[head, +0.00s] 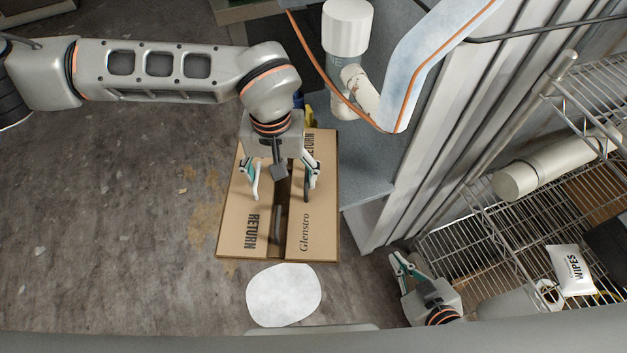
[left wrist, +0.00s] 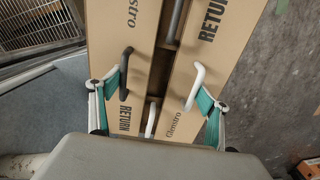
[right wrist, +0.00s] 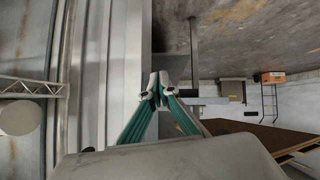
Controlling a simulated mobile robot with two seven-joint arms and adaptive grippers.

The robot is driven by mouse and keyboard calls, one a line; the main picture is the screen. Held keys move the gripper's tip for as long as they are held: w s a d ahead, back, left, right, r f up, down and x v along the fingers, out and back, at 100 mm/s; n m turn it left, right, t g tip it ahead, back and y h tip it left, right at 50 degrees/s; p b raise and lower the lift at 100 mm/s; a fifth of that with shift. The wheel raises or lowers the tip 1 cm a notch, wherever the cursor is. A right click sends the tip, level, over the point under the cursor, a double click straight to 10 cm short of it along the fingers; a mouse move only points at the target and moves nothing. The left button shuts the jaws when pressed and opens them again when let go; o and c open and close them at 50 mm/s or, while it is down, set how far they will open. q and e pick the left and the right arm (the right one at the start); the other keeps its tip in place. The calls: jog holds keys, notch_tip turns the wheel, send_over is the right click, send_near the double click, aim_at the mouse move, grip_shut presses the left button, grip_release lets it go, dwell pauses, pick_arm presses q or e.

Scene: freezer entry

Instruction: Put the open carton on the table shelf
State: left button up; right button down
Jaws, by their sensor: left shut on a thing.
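The open carton (head: 252,205) is brown, printed "RETURN" and "Glenstro", with a dark gap between its two top flaps. It also shows in the left wrist view (left wrist: 180,105). My left gripper (head: 282,185) is over its top, with fingers spread either side of the gap, and is shut on the carton; the exact contact is hard to see. In the left wrist view the fingers (left wrist: 160,85) stand against the flaps. My right gripper (head: 405,268) is to the right, apart from the carton; its tips meet with nothing between them in the right wrist view (right wrist: 157,88). I cannot identify the table shelf for certain.
Wire shelving (head: 510,215) stands at the right, holding a WIPES pack (head: 571,269) and a white cylinder (head: 550,168). A ribbed pale wall edge (head: 450,130) stands between carton and shelving. A yellow item (head: 310,114) is just beyond the carton.

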pick_arm(q)
jog(key=d, duration=0.2)
jog(key=w+d, duration=0.1)
jog(key=d, duration=0.1)
jog(key=d+b, duration=0.1)
jog(key=d, duration=0.1)
jog(key=shift+w+f, duration=0.15)
jog(key=shift+w, duration=0.2)
jog(key=shift+d+f, duration=0.25)
jog(key=shift+f, duration=0.7)
jog(key=shift+w+a+f+b, duration=0.1)
jog(key=shift+w+f+b, duration=0.15)
jog(key=shift+f, duration=0.3)
jog(key=f+b, duration=0.1)
jog(key=f, duration=0.2)
jog(key=shift+s+f, duration=0.2)
jog(key=shift+w+f, duration=0.1)
jog(key=shift+f, duration=0.2)
jog(key=shift+o, duration=0.2)
jog(key=shift+d+r, duration=0.15)
jog(key=shift+d, duration=0.05)
jog(key=o, duration=1.7)
jog(key=shift+c, duration=0.2)
